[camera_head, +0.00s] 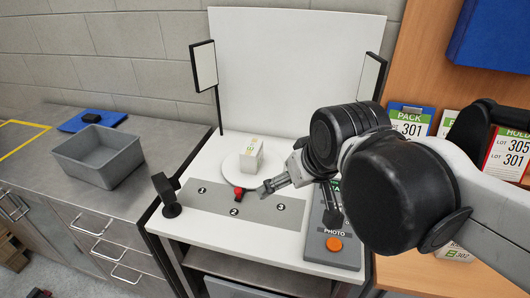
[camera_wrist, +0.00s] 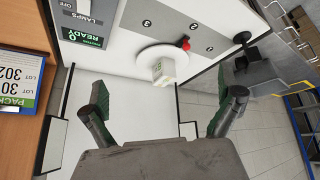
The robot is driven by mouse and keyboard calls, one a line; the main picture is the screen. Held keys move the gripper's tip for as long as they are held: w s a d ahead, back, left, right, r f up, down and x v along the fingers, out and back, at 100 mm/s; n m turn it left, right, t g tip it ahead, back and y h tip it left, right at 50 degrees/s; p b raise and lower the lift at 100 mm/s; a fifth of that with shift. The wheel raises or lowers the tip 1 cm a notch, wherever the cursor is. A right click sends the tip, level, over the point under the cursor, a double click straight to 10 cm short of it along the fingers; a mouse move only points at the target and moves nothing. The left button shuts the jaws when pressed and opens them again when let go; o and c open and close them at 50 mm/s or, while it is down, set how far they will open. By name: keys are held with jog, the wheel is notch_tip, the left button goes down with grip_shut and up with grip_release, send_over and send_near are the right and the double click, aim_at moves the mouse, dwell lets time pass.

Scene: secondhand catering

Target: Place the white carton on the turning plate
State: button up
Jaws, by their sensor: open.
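My gripper (camera_head: 300,200) is open and empty, in front and to the right of the carton. Its two spread fingers show at the bottom of the wrist view (camera_wrist: 168,98). Nothing hides the carton in the head view.
A small red item (camera_head: 239,192) sits at the plate's front edge, beside a grey strip (camera_head: 212,206) numbered 1 to 3. A control panel (camera_head: 318,250) with an orange button is at right. A black lamp (camera_head: 167,195) stands left. A grey bin (camera_head: 100,155) is on the left counter.

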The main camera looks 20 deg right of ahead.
jog(key=s+f, duration=0.1)
jog(key=s+m, duration=0.1)
jog(key=shift+s+f+t, duration=0.3)
jog(key=shift+f, duration=0.1)
